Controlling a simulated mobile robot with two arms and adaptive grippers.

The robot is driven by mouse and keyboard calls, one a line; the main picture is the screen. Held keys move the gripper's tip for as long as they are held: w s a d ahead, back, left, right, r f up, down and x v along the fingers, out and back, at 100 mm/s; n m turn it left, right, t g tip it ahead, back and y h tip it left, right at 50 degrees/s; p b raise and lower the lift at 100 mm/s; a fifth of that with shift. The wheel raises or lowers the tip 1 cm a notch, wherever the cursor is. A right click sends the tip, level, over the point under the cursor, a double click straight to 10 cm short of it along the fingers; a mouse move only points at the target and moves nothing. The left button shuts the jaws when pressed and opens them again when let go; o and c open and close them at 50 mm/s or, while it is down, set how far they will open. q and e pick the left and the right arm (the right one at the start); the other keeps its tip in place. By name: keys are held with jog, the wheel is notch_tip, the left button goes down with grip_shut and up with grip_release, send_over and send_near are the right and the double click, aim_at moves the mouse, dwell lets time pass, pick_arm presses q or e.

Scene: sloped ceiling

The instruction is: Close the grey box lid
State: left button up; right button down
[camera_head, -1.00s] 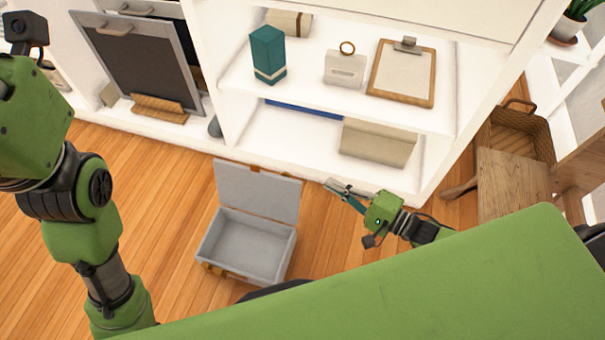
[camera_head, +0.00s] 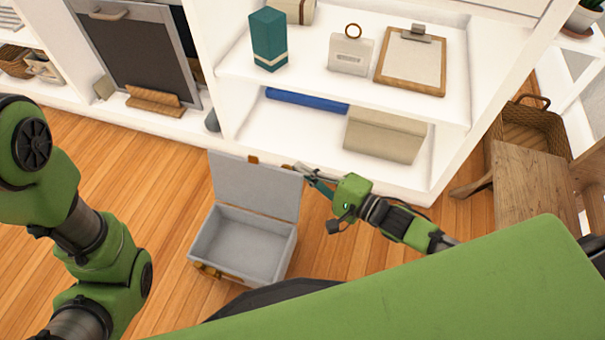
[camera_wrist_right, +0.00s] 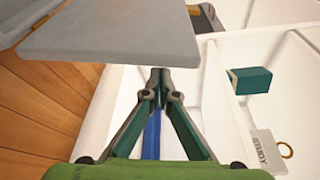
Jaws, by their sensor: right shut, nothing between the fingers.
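The grey box (camera_head: 243,240) stands open on the wooden floor in front of the white shelf unit, and its inside looks empty. Its lid (camera_head: 255,187) is raised upright at the back, on the shelf side. My right gripper (camera_head: 300,170) is shut and empty at the lid's upper right corner; I cannot tell whether it touches. In the right wrist view the lid (camera_wrist_right: 115,32) spans the upper left, just past the closed fingertips (camera_wrist_right: 160,72). My left arm is at the left of the head view, but its gripper is out of frame.
The white shelf (camera_head: 290,140) stands close behind the lid. It holds a teal box (camera_head: 268,40), a clipboard (camera_head: 412,62), a beige box (camera_head: 384,135) and a blue item (camera_head: 306,101). A wooden stool (camera_head: 535,185) stands at right. Floor left of the box is clear.

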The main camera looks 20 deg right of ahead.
jog(key=shift+s+a+r, duration=0.1)
jog(key=shift+s, duration=0.1)
jog(key=shift+r, duration=0.1)
